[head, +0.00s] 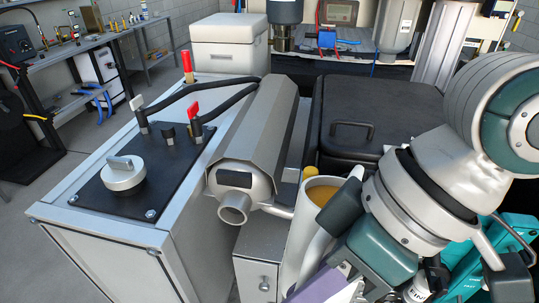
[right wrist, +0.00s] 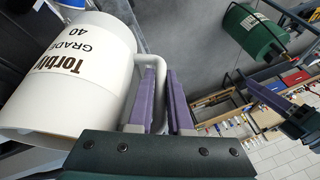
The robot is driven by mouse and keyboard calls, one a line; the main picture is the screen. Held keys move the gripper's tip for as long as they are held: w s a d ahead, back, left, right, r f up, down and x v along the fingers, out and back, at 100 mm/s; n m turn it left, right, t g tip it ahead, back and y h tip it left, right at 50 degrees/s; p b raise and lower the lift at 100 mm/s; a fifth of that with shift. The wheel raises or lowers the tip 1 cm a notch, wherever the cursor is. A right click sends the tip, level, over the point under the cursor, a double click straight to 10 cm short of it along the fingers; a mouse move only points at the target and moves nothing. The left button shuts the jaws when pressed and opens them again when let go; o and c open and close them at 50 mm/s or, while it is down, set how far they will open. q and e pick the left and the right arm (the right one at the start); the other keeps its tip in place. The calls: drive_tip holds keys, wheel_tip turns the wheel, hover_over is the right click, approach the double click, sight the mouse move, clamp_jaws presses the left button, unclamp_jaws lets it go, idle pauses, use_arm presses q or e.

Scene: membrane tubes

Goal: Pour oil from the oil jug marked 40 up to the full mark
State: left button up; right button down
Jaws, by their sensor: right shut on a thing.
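The white oil jug (head: 303,222) is in the lower middle of the head view, open at the top, with brown oil (head: 322,194) inside. In the right wrist view the jug (right wrist: 108,30) shows "Torbly GRADE 40". My right gripper (right wrist: 168,95) is shut on the jug's white handle (right wrist: 152,62), with purple fingers on both sides. A yellow cap (head: 310,172) shows just behind the jug's rim. What looks like my left gripper, with a purple finger (right wrist: 265,95), is at the right of the right wrist view; its opening is unclear. No full mark is visible.
A grey cabinet with a black panel and knob (head: 122,173) stands left of the jug. A metal cylinder with an open pipe end (head: 234,208) is close beside it. A black lidded case (head: 400,105) lies behind. Teal containers (head: 515,235) are at right.

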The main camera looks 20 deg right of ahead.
sight(307, 275)
drive_tip(key=shift+r, duration=0.15)
drive_tip(key=shift+r+y+p, duration=0.3)
drive_tip(key=shift+r+p, duration=0.2)
drive_tip(key=shift+p, duration=0.05)
drive_tip(key=shift+r, duration=0.1)
drive_tip(key=shift+r+g, duration=0.1)
drive_tip(key=shift+g, duration=0.2)
drive_tip(key=shift+r, duration=0.1)
idle(0.6)
drive_tip(key=shift+r+y+p, duration=0.4)
drive_tip(key=shift+r+p, duration=0.2)
drive_tip(key=shift+r, duration=0.05)
idle(0.3)
drive_tip(key=shift+r+g, duration=0.2)
drive_tip(key=shift+g, duration=0.1)
idle(0.4)
drive_tip(key=shift+r+y, duration=0.3)
